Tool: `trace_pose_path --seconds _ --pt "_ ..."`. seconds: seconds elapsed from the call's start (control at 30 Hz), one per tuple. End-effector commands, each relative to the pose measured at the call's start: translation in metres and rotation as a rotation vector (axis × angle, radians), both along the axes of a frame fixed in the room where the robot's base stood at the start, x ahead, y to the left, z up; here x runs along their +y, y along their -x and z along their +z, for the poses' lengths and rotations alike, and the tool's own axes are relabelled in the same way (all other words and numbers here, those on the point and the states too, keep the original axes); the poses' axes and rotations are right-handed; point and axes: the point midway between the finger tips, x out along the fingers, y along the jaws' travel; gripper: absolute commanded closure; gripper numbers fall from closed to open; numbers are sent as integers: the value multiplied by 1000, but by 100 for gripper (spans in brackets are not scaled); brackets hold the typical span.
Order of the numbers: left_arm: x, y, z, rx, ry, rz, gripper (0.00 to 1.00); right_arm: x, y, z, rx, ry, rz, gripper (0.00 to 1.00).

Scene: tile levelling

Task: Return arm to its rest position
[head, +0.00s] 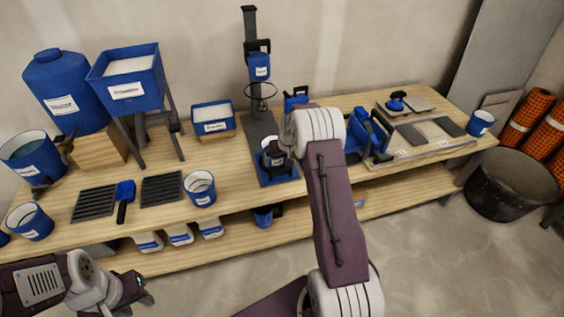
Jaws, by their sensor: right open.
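My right arm (332,205) reaches up over the table from the bottom middle. Its wrist bends left, and my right gripper (277,152) is open beside a blue cup (273,165) on the base of the dispenser stand (265,130). The gripper partly covers the cup, and whether they touch is unclear. My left gripper (138,290) is low at the left, in front of the table's lower shelf and away from the objects. Its fingers are dark and small, so their opening is unclear.
The wooden table (230,165) carries blue containers, a blue hopper (130,80), black grates (94,203), a blue-handled brush (125,195) and a tile board (425,137). White bags (179,234) sit on the lower shelf. A black tub (512,185) stands right; the floor in front is clear.

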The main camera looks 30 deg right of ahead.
Motion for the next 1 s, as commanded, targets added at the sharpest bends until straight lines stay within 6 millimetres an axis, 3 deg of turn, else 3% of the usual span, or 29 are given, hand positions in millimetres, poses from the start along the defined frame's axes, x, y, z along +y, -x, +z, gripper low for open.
trace_pose_path --seconds 0.47,0.57,0.67,0.7,0.77,0.83,0.9,1.0 --pt "0 0 2 0 0 0 64 3 -1 2 0 0 6 0" --pt "0 0 11 0 0 0 64 17 -14 33 -37 13 38 0" --pt "0 0 27 0 0 0 64 49 -26 96 -100 33 101 0" --pt "0 0 35 0 0 0 64 70 -20 123 -111 36 137 0" --pt "0 0 46 0 0 0 64 103 1 154 -107 35 191 0" --pt "0 0 58 0 0 0 64 139 40 181 -80 26 246 0" --pt "0 0 68 0 0 0 64 168 92 193 -31 11 287 0" --pt "0 0 76 0 0 0 64 190 173 187 65 -11 311 0"
